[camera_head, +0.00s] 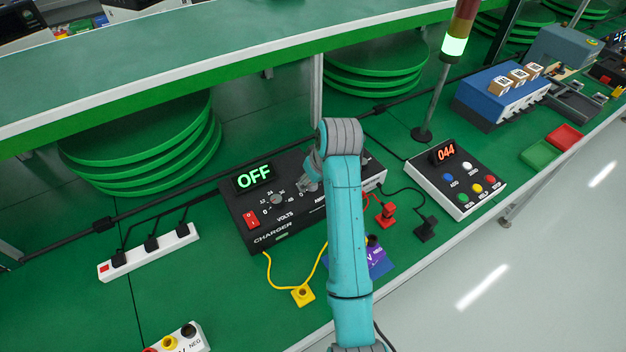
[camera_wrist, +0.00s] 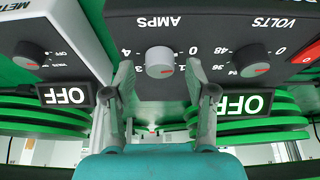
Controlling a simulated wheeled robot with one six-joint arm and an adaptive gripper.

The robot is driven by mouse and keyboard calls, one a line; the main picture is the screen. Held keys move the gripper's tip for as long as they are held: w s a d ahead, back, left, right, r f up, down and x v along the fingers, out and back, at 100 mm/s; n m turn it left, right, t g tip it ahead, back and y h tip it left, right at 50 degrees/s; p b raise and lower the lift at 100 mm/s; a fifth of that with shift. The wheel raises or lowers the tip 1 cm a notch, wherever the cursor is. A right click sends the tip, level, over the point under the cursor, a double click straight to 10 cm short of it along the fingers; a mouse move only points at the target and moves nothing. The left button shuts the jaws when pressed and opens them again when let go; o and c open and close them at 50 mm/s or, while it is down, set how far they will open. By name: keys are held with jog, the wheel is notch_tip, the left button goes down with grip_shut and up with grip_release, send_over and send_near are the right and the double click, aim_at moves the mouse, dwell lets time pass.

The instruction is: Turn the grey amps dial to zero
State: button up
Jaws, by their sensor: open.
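The grey amps dial (camera_wrist: 159,62) sits on the charger's black front, with AMPS printed beside it and upside down in the wrist view. Its red mark points down the picture, away from the 0 printed at its upper right. My gripper (camera_wrist: 158,75) is open, with one finger on each side of the dial; I cannot tell whether they touch it. In the head view the charger (camera_head: 262,238) reads OFF, and my arm hides the amps dial. My gripper (camera_head: 309,180) is over the charger's right part there.
The volts dial (camera_wrist: 256,70) is beside the amps dial; it also shows in the head view (camera_head: 277,199). A red switch (camera_head: 251,219) is at the charger's left. A meter (camera_wrist: 40,50) stands close by. Yellow, red and black leads lie in front. A power strip (camera_head: 150,252) lies left.

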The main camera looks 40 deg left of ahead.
jog(key=v, duration=0.6)
jog(key=shift+d+r, duration=0.2)
jog(key=shift+r, duration=0.15)
jog(key=shift+s, duration=0.1)
